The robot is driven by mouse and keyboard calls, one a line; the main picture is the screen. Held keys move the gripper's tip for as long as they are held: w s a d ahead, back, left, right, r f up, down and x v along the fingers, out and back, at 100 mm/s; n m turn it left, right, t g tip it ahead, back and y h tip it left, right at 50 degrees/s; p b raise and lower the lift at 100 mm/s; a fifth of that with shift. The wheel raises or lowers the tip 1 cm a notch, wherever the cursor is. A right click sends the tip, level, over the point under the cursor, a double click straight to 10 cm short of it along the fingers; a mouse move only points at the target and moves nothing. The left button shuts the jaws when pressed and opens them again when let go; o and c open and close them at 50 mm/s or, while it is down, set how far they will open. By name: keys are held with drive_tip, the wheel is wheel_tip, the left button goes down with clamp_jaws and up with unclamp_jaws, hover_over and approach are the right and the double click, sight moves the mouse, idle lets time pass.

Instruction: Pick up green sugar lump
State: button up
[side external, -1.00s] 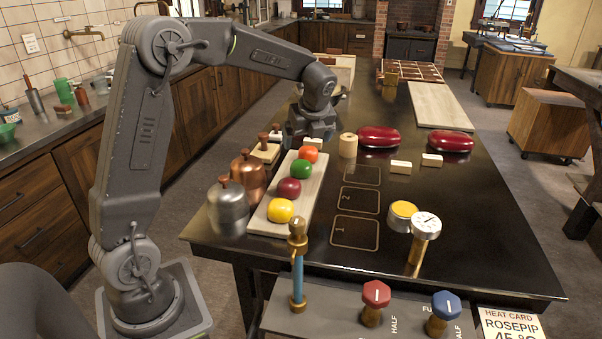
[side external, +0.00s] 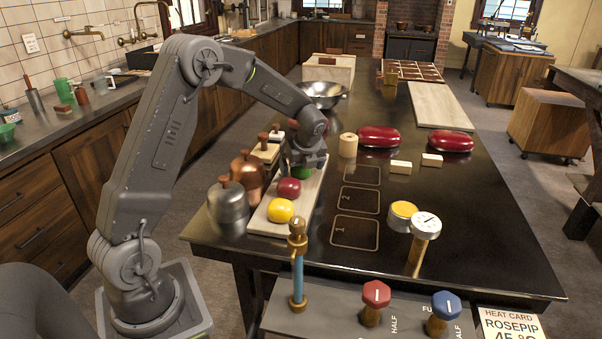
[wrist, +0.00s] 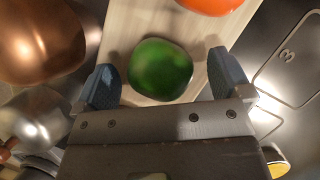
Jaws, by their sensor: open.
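The green sugar lump (wrist: 160,69) lies on the pale wooden board (wrist: 130,25) in the wrist view, between the two fingers of my gripper (wrist: 165,82). The fingers are open, one on each side, with a gap to the lump. In the side external view my gripper (side external: 306,162) hangs over the board, and only a little of the green lump (side external: 302,172) shows beneath it. An orange lump (wrist: 212,3) lies just beyond the green one in the wrist view; my gripper hides it in the side view.
A dark red lump (side external: 289,189) and a yellow lump (side external: 280,210) lie on the near part of the board. Copper (side external: 248,172) and steel (side external: 228,203) lidded pots stand close on the left. Numbered squares (side external: 360,200) on the right are empty.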

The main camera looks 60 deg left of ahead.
drive_tip(key=shift+c, duration=0.4)
drive_tip(key=c, duration=0.9)
drive_tip(key=shift+c, duration=0.3)
drive_tip(key=shift+r, duration=0.15)
